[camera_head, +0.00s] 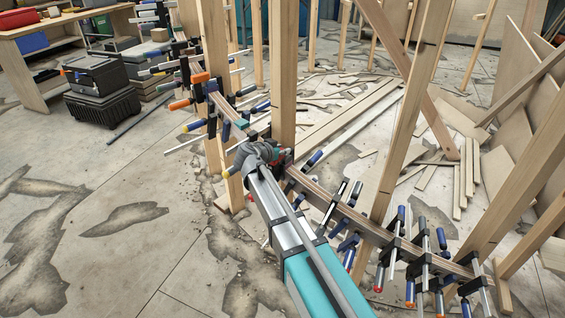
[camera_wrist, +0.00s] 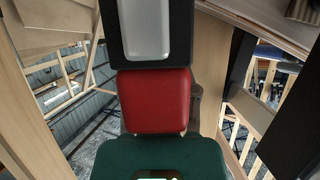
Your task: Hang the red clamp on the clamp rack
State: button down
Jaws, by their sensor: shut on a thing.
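In the head view my gripper (camera_head: 270,155) is at the curved wooden stringer (camera_head: 328,202), beside an upright post. It is shut on the red clamp (camera_head: 277,157), of which only a small red and dark part shows. In the wrist view a red block (camera_wrist: 156,101), by its colour part of the clamp, fills the middle between a black piece with a grey face and a dark teal piece. The rest of the clamp is hidden. Several clamps with level bars stick out at the upper left (camera_head: 155,70); I cannot tell whether this is the clamp rack.
Several blue, black and orange clamps (camera_head: 395,245) line the stringer on both sides of my gripper. Wooden posts (camera_head: 283,75) stand close by. Loose boards (camera_head: 345,115) lie behind. Black toolboxes (camera_head: 100,90) and a workbench (camera_head: 60,35) stand at the left. The left floor is clear.

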jog(key=shift+r, duration=0.2)
notch_tip(320, 180, up, 3)
jog(key=p, duration=0.3)
jog(key=shift+r+p, duration=0.2)
jog(key=shift+p, duration=0.2)
jog(key=s+d, duration=0.3)
jog(key=d, duration=0.5)
jog(key=s+d, duration=0.3)
jog(key=d, duration=0.6)
jog(key=shift+f, duration=0.2)
jog(key=shift+r, duration=0.2)
notch_tip(320, 180, up, 24)
jog(key=p, duration=2.4)
jog(key=shift+s+f, duration=0.15)
